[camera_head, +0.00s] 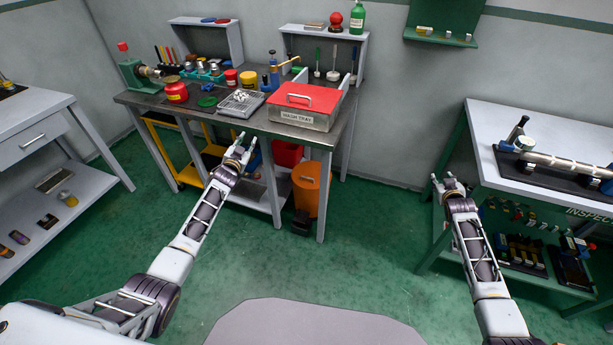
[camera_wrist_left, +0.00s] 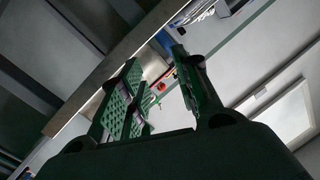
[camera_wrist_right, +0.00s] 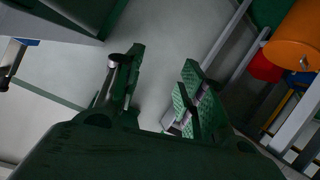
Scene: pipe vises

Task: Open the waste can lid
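An orange waste can (camera_head: 308,192) stands on the floor under the right end of the workbench, partly behind a bench leg. An orange rounded body, likely the same can, shows at the upper right of the right wrist view (camera_wrist_right: 296,38). My left gripper (camera_head: 241,149) is open and empty in front of the bench's front edge, left of the can; its fingers are apart in the left wrist view (camera_wrist_left: 158,75). My right gripper (camera_head: 447,184) is open and empty, well right of the can.
The workbench (camera_head: 228,119) carries a red-lidded wash tray (camera_head: 305,104) above the can. A small black object (camera_head: 301,222) sits on the floor at the can's front. The inspection table (camera_head: 535,186) is beside my right gripper. The green floor between is clear.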

